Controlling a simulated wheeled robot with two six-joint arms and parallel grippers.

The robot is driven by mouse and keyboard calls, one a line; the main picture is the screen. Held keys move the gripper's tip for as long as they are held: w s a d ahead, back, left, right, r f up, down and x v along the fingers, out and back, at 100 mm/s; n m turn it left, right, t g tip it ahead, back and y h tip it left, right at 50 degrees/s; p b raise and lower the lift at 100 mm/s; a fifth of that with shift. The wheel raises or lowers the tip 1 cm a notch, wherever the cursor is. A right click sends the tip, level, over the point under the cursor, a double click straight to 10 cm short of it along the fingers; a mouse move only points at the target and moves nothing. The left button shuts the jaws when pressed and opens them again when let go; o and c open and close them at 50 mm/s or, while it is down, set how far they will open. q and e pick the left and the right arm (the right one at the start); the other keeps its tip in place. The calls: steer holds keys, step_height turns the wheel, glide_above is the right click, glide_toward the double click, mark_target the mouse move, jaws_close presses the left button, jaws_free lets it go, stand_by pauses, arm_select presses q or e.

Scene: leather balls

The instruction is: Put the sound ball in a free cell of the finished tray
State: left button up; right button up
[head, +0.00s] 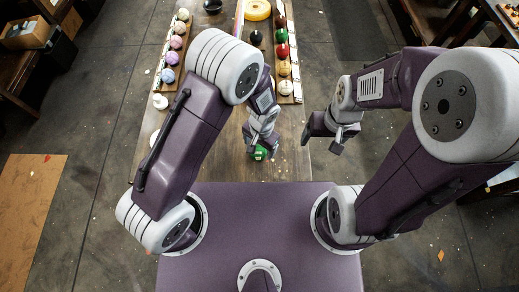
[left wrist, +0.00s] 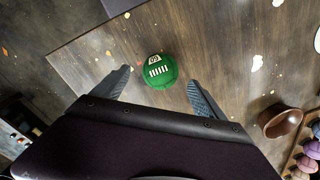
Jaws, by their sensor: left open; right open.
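A green ball (left wrist: 158,71) with white markings lies on the dark wooden table in the left wrist view. It also shows in the head view (head: 260,154), partly hidden by my left gripper (head: 260,143). My left gripper is open around or just above the ball, with one finger to each side; I cannot tell whether they touch it. A rack of pale, pink, purple and blue balls (head: 171,58) stands on the left of the table. A rack of dark red, green, red and tan balls (head: 284,68) stands on the right. I cannot tell which is the finished tray. My right gripper (head: 322,138) is open and empty.
A brown cup-like object (left wrist: 282,121) stands near the balls in the left wrist view. A black bowl (head: 212,6), a yellow round thing (head: 258,10) and a dark object (head: 256,37) are at the far end. A small white object (head: 160,101) stands at the left. Pale flecks dot the table.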

mark_target(258, 149)
arm_select(q)
steer(key=shift+w+f, duration=0.25)
steer(key=shift+w, duration=0.05)
steer(key=shift+w+a+f, duration=0.1)
steer(key=shift+f, duration=0.25)
steer(key=f, duration=0.2)
steer(key=s+f, duration=0.1)
steer(key=f, duration=0.1)
steer(key=shift+a, duration=0.15)
steer(key=shift+f, duration=0.2)
steer(key=shift+w, duration=0.25)
steer(key=c, duration=1.5)
